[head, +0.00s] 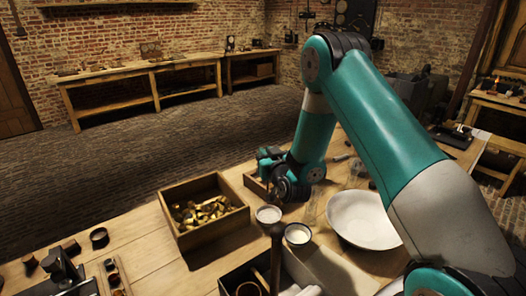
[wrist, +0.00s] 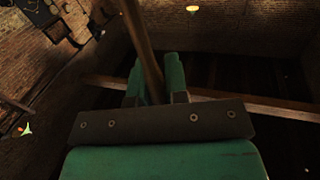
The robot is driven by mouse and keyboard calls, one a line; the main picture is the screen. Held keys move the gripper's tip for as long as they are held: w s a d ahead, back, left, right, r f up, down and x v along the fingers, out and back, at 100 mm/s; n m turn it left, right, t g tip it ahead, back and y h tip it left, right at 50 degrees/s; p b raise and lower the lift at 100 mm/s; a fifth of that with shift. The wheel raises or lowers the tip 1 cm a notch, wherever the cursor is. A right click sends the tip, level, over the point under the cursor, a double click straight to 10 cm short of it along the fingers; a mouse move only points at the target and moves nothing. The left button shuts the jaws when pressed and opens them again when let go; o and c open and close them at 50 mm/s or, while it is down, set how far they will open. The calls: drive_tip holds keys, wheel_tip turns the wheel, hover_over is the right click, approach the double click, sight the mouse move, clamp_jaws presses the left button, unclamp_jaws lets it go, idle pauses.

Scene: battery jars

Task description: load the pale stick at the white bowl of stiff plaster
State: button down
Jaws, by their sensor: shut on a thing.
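My gripper (wrist: 156,82) is shut on a slim brown wooden stick (wrist: 143,40), which runs up out of the top of the wrist view between the green fingers. In the head view my gripper (head: 272,165) is above the table, behind the small bowls; the stick cannot be made out there. I cannot tell which holds the stiff plaster. The stick touches neither bowl visibly.
A wide white basin (head: 362,240) stands right of the bowls. A wooden box (head: 183,238) of brass pieces is to their left. A dark round-topped handle (head: 277,258) rises in front, by an open box. Clear glassware (head: 312,207) stands between bowls and basin.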

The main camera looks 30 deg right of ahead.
drive_tip(key=shift+d+f+b, duration=0.15)
drive_tip(key=shift+f+b, duration=2.3)
drive_tip(key=shift+f, duration=0.4)
drive_tip(key=shift+s+f+b, duration=0.1)
drive_tip(key=shift+f+b, duration=0.35)
drive_tip(key=shift+f, duration=0.1)
drive_tip(key=shift+r, duration=0.1)
wheel_tip(320, 180, up, 7)
drive_tip(key=p, duration=0.6)
